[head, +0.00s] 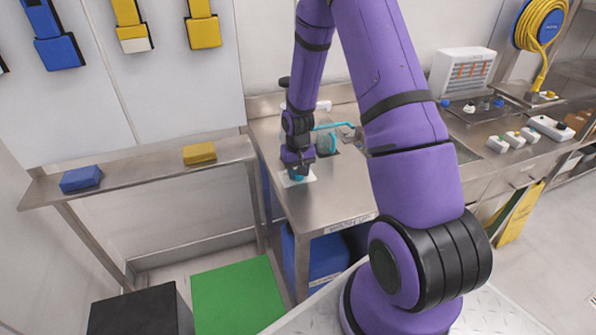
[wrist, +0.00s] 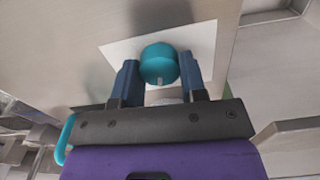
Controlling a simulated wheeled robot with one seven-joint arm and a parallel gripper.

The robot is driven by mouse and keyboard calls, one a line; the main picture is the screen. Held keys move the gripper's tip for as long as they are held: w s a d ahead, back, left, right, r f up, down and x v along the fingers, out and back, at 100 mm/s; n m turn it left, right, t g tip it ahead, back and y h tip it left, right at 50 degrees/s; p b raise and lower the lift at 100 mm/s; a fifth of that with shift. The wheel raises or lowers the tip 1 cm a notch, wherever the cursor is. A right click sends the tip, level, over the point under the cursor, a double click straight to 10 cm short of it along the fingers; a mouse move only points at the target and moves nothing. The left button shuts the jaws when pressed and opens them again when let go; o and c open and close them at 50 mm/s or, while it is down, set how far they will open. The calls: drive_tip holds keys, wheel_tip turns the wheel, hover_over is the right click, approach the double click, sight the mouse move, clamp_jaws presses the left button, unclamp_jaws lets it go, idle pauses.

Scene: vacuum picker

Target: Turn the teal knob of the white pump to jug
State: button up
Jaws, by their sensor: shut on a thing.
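The teal knob (wrist: 158,62) sits between the two blue fingers of my gripper (wrist: 160,82) in the wrist view, and the gripper is shut on it. A pale mark on the knob's edge faces my gripper's palm. A white plate (wrist: 116,50) lies under the knob. In the head view my gripper (head: 297,172) points down at the steel bench, with a bit of the teal knob (head: 298,178) below it. A teal tube (head: 335,125) runs behind the gripper. The pump's body and any labels around the knob cannot be made out.
The steel bench (head: 340,192) carries a small grey vessel (head: 325,144) behind my gripper. A shelf at left holds a blue block (head: 81,179) and a yellow block (head: 199,153). Knobs and white switch boxes (head: 513,139) stand at right. The bench front is clear.

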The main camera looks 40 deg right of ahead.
drive_tip(key=n, duration=0.4)
drive_tip(key=shift+n, duration=2.8)
drive_tip(key=o, duration=0.9)
wheel_tip(320, 180, up, 11)
drive_tip(key=shift+f, duration=0.1)
